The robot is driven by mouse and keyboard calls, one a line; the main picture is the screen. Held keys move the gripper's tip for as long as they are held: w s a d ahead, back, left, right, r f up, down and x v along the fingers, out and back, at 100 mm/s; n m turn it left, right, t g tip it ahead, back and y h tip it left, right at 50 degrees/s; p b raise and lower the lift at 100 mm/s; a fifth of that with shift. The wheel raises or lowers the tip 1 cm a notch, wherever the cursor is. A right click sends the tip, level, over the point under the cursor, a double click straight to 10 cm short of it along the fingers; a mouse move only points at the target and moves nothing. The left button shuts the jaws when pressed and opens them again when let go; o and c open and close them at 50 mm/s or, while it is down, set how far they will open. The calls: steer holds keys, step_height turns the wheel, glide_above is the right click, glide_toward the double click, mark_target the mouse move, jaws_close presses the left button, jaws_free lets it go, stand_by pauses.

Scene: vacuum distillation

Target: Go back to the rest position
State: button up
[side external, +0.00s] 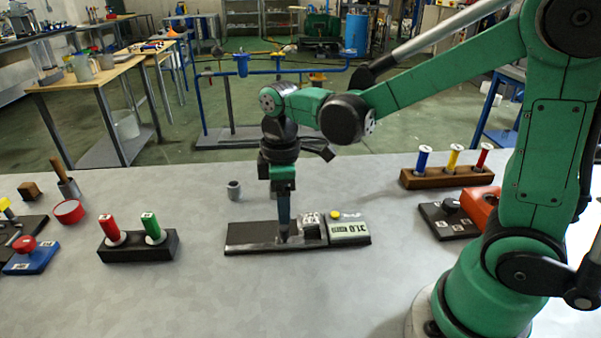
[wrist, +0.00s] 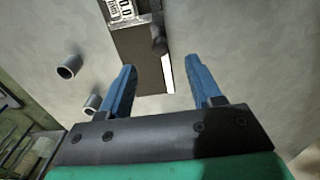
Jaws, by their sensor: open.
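My gripper (side external: 284,238) points straight down over the left half of a black-based device (side external: 250,240) on the grey table. In the wrist view my gripper (wrist: 161,65) has its two blue fingers spread apart, with nothing held between them. The device's dark plate (wrist: 143,72) reaches toward the gap between the fingers, with a dark knob (wrist: 158,46) near its edge. In the side view the device carries a display (side external: 348,234) reading 31.0 and a yellow button (side external: 335,214). I cannot tell whether the fingertips touch the base.
A small grey cup (side external: 233,190) stands behind the device. A black rack (side external: 140,247) with red and green pieces is at left, near a blue-based red button (side external: 30,257). A wooden rack (side external: 447,178) with blue, yellow and red pieces is at back right. The front table is clear.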

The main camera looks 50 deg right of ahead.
steer(key=shift+s+d+r+m+t, duration=0.1)
steer(key=shift+s+r+m+t, duration=0.2)
steer(key=shift+r+m, duration=0.15)
steer(key=s+r+m+t, duration=0.1)
steer(key=m+t, duration=0.1)
steer(key=s+d+r+m+t, duration=0.1)
steer(key=m+t, duration=0.1)
steer(key=m, duration=0.1)
steer(key=s+r+m+t, duration=0.1)
steer(key=r+m+t, duration=0.1)
steer(key=m, duration=0.1)
steer(key=shift+s+d+t, duration=0.3)
steer(key=shift+s, duration=0.1)
